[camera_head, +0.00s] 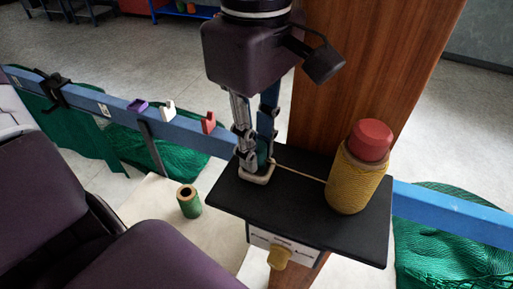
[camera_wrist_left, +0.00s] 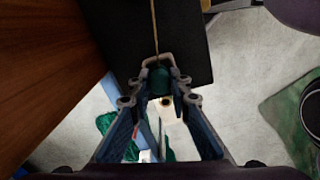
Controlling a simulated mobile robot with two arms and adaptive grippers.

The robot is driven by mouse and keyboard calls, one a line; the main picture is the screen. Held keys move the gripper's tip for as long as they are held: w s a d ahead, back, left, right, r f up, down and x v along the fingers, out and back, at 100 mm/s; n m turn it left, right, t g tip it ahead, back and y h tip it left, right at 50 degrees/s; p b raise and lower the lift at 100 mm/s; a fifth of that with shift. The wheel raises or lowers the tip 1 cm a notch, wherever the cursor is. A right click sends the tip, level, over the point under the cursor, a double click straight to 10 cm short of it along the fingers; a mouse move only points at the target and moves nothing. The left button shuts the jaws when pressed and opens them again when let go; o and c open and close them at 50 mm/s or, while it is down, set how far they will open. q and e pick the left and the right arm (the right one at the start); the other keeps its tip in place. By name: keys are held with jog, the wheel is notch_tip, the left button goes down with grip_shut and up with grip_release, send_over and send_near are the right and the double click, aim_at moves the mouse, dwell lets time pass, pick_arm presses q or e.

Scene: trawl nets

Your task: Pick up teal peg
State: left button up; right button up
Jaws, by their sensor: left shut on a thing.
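The teal peg (camera_head: 263,157) is mostly hidden between the fingers of my left gripper (camera_head: 258,168), over the left part of the black shelf (camera_head: 288,205). In the left wrist view, the teal peg (camera_wrist_left: 163,84) shows between the fingertips of my left gripper (camera_wrist_left: 168,80), which is shut on it. A tan cord (camera_head: 298,172) runs from beside the fingertips to the twine spool. Whether the peg touches the shelf is hidden. My right gripper is not in view.
A yellow twine spool (camera_head: 354,183) with a red top (camera_head: 369,139) stands on the shelf's right side, before a wooden post (camera_head: 345,65). A blue rail (camera_head: 180,130) carries purple, white and red pieces. A green spool (camera_head: 189,203) stands lower left. Green nets (camera_head: 455,240) hang around.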

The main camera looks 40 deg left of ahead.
pick_arm(q)
notch_tip(320, 180, up, 19)
jog(key=shift+r+b, duration=0.15)
jog(key=shift+b, duration=0.15)
dwell(0.3)
jog(key=shift+p, duration=0.35)
dwell(0.4)
